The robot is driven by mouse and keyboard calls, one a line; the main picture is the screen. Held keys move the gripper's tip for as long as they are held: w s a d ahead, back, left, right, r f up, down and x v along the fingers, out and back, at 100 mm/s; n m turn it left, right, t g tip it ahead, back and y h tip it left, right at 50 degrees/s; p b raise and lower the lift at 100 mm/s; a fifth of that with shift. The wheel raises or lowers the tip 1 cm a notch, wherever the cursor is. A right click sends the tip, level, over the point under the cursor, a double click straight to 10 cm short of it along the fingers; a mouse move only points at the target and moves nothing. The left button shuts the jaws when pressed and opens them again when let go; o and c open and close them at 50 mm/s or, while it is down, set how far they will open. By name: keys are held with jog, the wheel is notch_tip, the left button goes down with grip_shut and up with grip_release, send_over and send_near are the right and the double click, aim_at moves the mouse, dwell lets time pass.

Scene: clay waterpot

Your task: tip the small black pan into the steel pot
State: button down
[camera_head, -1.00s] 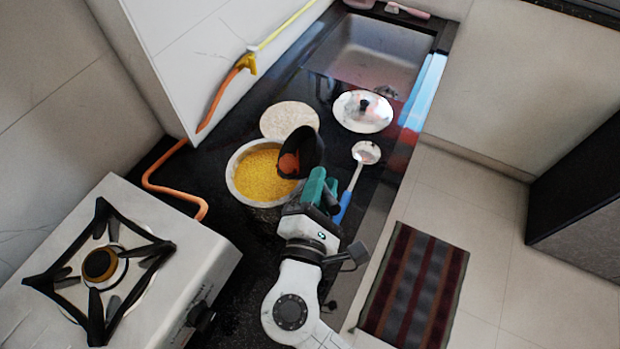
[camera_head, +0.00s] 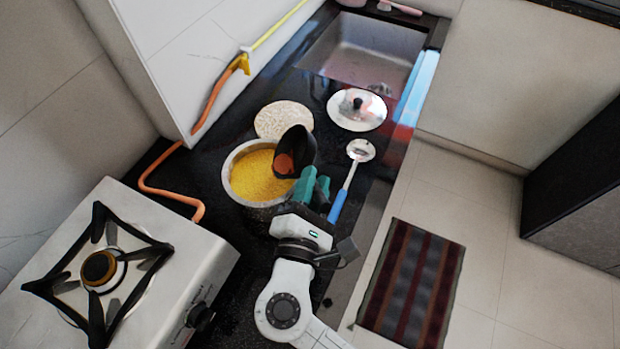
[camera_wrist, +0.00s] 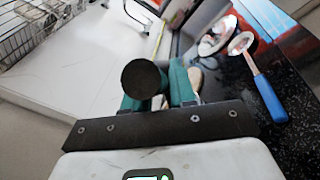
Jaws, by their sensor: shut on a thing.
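The steel pot (camera_head: 232,188) stands on the dark counter, filled with yellow grain-like contents (camera_head: 252,178). The small black pan (camera_head: 300,147) is held tipped over the pot's right side, its opening facing left toward the pot. A round orange-red patch (camera_head: 284,164) shows inside the pan. My gripper (camera_head: 312,186), with teal fingers, is shut on the pan's handle, just right of the pot. In the wrist view the dark round handle end (camera_wrist: 141,79) sits between the fingers; the pan's bowl and the pot are hidden there.
A pale round board (camera_head: 283,118) lies behind the pot, a steel lid (camera_head: 357,110) right of it. A blue-handled ladle (camera_head: 338,205) lies close right of my gripper. The stove (camera_head: 190,262) stands left, an orange hose (camera_head: 165,193) behind it. The sink (camera_head: 365,50) is at the back.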

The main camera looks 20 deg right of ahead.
jog(key=shift+w+a+r+n, duration=0.1)
jog(key=shift+a+r+n, duration=0.15)
jog(key=shift+n, duration=0.05)
jog(key=shift+a+p, duration=0.1)
jog(key=shift+p, duration=0.25)
dwell(0.8)
jog(key=shift+w+a+r+n+t+p, duration=0.1)
jog(key=shift+a+r+n+t+p, duration=0.2)
jog(key=shift+a+n+p, duration=0.35)
dwell(1.0)
jog(key=shift+w+a+r+n+p, duration=0.15)
jog(key=shift+a+r+n+p, duration=0.1)
jog(key=shift+a+n+p, duration=0.4)
jog(key=shift+r, duration=0.1)
dwell(0.5)
jog(key=shift+w+a+r+n+t+p, duration=0.15)
jog(key=shift+a+n+t+p, duration=0.3)
jog(key=shift+a+n, duration=0.35)
jog(key=shift+r, duration=0.1)
dwell(0.4)
